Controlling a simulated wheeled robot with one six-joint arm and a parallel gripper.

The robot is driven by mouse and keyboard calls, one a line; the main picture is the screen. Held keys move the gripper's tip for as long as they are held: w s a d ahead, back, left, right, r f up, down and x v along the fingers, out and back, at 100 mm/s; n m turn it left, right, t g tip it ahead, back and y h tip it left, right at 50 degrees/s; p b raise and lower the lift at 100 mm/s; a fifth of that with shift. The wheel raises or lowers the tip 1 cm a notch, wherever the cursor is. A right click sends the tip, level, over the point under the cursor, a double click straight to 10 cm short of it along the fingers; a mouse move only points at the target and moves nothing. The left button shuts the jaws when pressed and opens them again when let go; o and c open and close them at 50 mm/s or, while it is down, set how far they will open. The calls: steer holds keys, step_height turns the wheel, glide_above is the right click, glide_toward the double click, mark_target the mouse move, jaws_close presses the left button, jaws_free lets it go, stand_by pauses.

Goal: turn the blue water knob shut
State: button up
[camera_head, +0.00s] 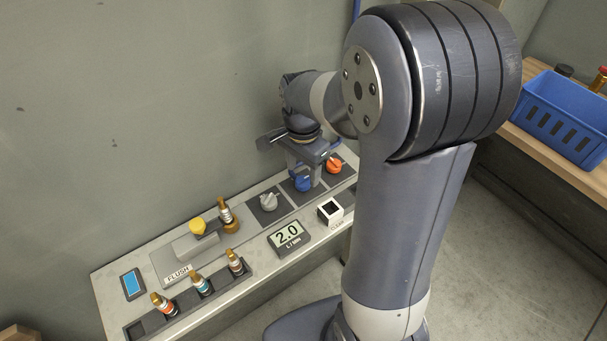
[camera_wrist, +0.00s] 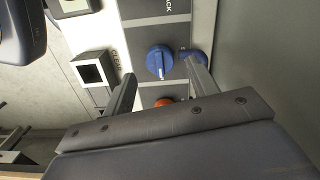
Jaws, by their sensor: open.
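The blue water knob (camera_head: 302,184) sits on the sloped panel between a grey knob and an orange knob. It also shows in the wrist view (camera_wrist: 159,61), with a pale pointer mark on its face. My gripper (camera_head: 306,170) is over the blue knob, pointing down at the panel. In the wrist view my gripper (camera_wrist: 161,70) is open, with one finger on each side of the blue knob in the picture. I see no contact, but the height gap is hard to judge. Part of the knob's surroundings is hidden by the fingers.
The orange knob (camera_head: 334,164) is close on the right, the grey knob (camera_head: 269,202) on the left. A display (camera_head: 288,236) reads 2.0 L/MIN. Several hose fittings stand at left. A blue crate (camera_head: 565,115) is far right.

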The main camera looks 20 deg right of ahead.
mark_target(303, 179)
steer(key=shift+f, duration=1.6)
steer(key=shift+c, duration=0.2)
steer(key=c, duration=1)
steer(key=shift+o, duration=0.2)
